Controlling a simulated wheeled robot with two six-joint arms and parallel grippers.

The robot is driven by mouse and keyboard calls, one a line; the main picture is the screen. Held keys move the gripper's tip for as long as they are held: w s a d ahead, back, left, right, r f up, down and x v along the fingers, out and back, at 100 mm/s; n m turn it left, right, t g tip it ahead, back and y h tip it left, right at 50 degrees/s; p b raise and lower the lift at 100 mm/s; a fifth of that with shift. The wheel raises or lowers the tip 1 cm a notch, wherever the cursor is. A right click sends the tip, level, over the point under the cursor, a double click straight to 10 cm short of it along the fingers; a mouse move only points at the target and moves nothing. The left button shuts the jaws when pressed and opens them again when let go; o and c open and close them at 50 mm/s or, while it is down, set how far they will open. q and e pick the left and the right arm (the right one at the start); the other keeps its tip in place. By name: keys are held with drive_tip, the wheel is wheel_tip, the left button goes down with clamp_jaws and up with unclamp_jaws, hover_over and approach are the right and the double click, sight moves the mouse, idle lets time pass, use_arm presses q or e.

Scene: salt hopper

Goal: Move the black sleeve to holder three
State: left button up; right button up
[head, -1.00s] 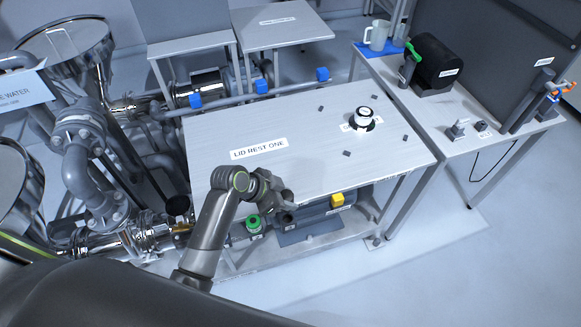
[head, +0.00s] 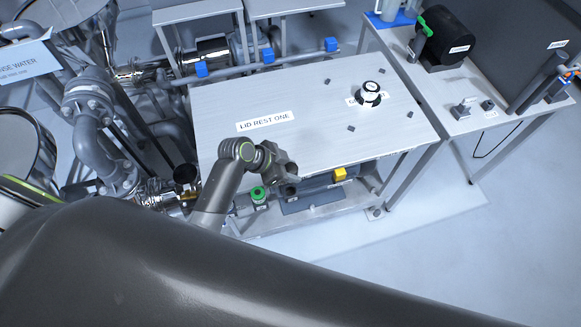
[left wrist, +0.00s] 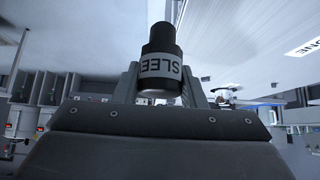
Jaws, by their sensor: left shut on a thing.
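The black sleeve (left wrist: 162,42) shows in the left wrist view, with a pale label band reading "SLEE" upside down. My left gripper (left wrist: 160,88) is shut on it, one finger on each side. In the head view my left gripper (head: 284,178) is over the front edge of the table marked LID REST ONE; the sleeve cannot be made out clearly there. I cannot pick out a holder marked three. My right gripper is not in view.
The table (head: 225,150) is mostly bare, with a white and black capped piece (head: 370,94) at its back right. A side bench (head: 440,85) holds a black cylinder (head: 444,36) and small fixtures. Pipes (head: 90,150) crowd the left. Floor is clear at the right.

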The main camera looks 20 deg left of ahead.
use_arm(q)
drive_tip(key=shift+f+b, duration=1.85)
drive_tip(key=shift+f, duration=0.75)
drive_tip(key=shift+p, duration=0.45)
drive_tip(key=shift+f+b, duration=0.95)
drive_tip(key=shift+f, duration=0.35)
drive_tip(key=o, duration=1)
drive_tip(key=shift+s, duration=0.1)
drive_tip(key=o, duration=0.3)
drive_tip(key=shift+s+d, duration=0.1)
drive_tip(key=shift+s, duration=0.05)
